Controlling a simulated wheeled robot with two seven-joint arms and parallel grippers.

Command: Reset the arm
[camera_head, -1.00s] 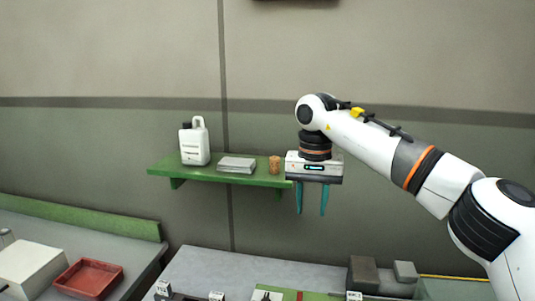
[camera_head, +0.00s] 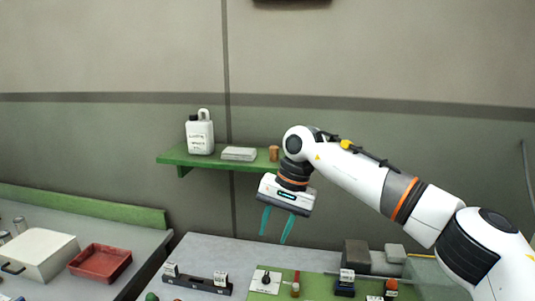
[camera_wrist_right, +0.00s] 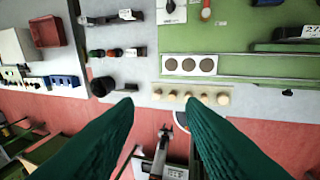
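My right gripper (camera_head: 276,226) is open and empty in the head view. Its two teal fingers point down, apart, over the back of the grey table and in front of the green shelf. In the right wrist view the two dark green fingers (camera_wrist_right: 163,118) are spread, with nothing between them; the table edge and reddish floor show far below. A row of small pale cork-like pieces (camera_wrist_right: 190,97) lies near the table's front edge in that view. A brown cork (camera_head: 274,153) stands on the shelf, just left of my arm. My left gripper is not in view.
The green wall shelf (camera_head: 222,164) also holds a white canister (camera_head: 200,134) and a stack of pale sheets (camera_head: 239,153). On the left table are a red tray (camera_head: 101,262) and a white box (camera_head: 38,254). A green mat (camera_head: 325,285) and grey blocks (camera_head: 356,254) lie below.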

